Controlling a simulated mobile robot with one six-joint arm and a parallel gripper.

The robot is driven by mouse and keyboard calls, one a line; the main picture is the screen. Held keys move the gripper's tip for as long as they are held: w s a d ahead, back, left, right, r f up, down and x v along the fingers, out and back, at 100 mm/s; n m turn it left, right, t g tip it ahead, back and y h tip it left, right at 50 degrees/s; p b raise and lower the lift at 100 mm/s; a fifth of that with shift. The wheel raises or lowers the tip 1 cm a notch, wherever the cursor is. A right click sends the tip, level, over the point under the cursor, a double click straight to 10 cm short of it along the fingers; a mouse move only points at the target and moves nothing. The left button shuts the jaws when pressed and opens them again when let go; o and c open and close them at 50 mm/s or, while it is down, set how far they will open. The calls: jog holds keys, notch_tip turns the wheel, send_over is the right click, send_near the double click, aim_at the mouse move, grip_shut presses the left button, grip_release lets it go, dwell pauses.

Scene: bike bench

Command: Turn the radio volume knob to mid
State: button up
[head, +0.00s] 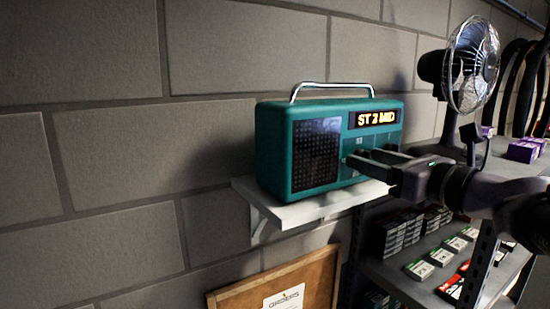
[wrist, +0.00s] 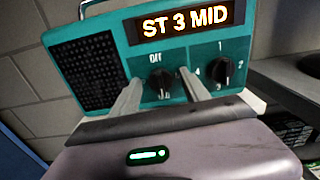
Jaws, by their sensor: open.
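The teal radio (head: 275,150) stands on a small white wall shelf; it also shows in the wrist view (wrist: 115,30). Its lit display (wrist: 185,21) reads "ST 3 MID" in the wrist view. The left black knob (wrist: 160,82), with "Off" printed above it, is the volume knob. The right knob (wrist: 221,71) has numbers around it. My gripper (head: 362,157) is open at the radio's front, with one finger on each side of the volume knob in the wrist view (wrist: 162,86). I cannot tell whether the fingers touch it.
The white shelf (head: 300,213) is barely wider than the radio. A fan (head: 470,65) stands to the right, behind my arm. A rack (head: 400,285) with small boxes is below right. A framed board (head: 325,262) is under the shelf.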

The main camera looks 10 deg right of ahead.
jog(key=b+v, duration=0.2)
jog(key=v, duration=1.5)
jog(key=shift+s, duration=0.15)
